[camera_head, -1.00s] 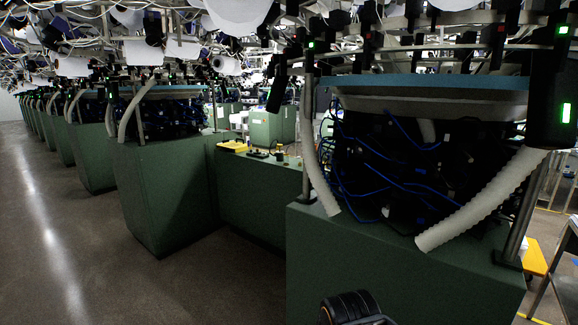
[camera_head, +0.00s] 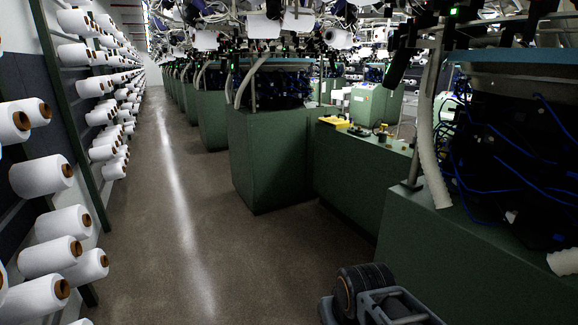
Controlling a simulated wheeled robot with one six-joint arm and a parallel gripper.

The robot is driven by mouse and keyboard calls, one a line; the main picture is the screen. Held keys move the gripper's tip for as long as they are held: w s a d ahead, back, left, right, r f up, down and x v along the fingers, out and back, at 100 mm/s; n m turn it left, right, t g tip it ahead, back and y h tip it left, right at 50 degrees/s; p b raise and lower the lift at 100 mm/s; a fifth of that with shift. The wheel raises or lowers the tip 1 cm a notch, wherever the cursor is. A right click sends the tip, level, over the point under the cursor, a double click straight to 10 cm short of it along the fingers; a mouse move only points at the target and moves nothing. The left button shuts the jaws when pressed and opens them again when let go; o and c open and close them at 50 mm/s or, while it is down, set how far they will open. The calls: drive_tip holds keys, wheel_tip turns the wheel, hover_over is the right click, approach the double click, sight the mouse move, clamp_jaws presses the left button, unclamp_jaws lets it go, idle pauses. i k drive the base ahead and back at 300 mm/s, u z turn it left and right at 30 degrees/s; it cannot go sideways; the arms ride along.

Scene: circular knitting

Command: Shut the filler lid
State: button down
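I cannot make out the filler lid. Small fittings (camera_head: 380,134), dark with some yellow, stand on top of the low green cabinet (camera_head: 350,172) between two knitting machines. They are too small to tell whether one is the filler or its lid. My gripper is not in view. Only a dark ribbed joint and a grey bracket of what appears to be my arm show at the bottom edge, right of centre.
A yellow tray-like thing (camera_head: 334,121) lies on the low cabinet. Green machine bases (camera_head: 268,160) stand on both sides of it. A rack of white yarn cones (camera_head: 42,176) lines the left. The floor aisle (camera_head: 165,200) between is clear.

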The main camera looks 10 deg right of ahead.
sight(443, 154)
drive_tip(key=i, duration=2.2)
drive_tip(key=z, duration=1.05)
drive_tip(key=i, duration=1.6)
drive_tip(key=z, duration=0.85)
drive_tip(key=i, duration=0.25)
drive_tip(key=z, duration=0.2)
